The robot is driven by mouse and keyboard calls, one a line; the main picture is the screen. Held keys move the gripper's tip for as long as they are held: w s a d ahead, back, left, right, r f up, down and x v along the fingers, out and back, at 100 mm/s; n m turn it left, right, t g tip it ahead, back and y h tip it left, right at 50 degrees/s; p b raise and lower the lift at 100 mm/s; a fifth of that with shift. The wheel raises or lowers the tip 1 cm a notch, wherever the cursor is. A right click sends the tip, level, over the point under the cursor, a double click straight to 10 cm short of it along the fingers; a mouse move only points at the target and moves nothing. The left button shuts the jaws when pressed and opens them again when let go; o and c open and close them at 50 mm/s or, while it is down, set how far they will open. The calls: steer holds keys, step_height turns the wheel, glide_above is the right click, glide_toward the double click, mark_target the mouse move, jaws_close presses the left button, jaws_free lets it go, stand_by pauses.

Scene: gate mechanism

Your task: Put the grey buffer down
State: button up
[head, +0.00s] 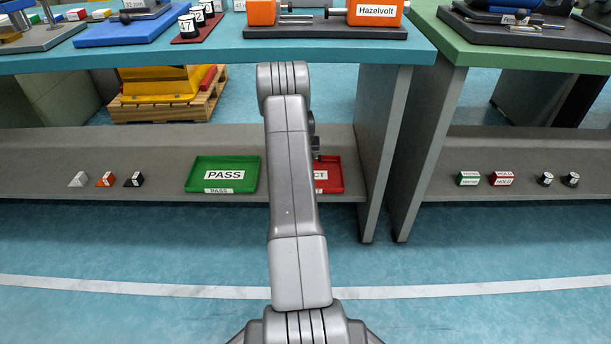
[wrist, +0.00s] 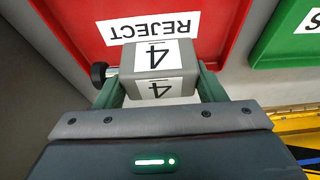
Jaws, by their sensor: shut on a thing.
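The grey buffer (wrist: 152,55), a block with a white "4" label on two faces and a black knob on its left, is between the green fingers of my gripper (wrist: 161,82) in the wrist view. My gripper is shut on it. Behind it in the wrist view is the red REJECT tray (wrist: 90,18), which also shows on the lower shelf in the head view (head: 335,180), partly hidden by my arm. I cannot tell whether the buffer touches the tray.
The green PASS tray (head: 222,160) lies left of the red tray on the shelf (head: 400,160). Small blocks, such as the orange one (head: 106,179), stand further left. The blue tabletop (head: 215,55) overhangs the shelf. A grey upright panel (head: 380,140) stands to the right.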

step_height(320, 180, down, 8)
steer(key=b, duration=0.3)
steer(key=shift+f, duration=0.15)
steer(key=shift+f, duration=0.15)
steer(key=o, duration=1.3)
steer(key=shift+r, duration=0.4)
steer(key=p+v, duration=0.4)
steer(key=v, duration=0.7)
steer(key=shift+s+r, duration=0.15)
steer(key=shift+r, duration=0.05)
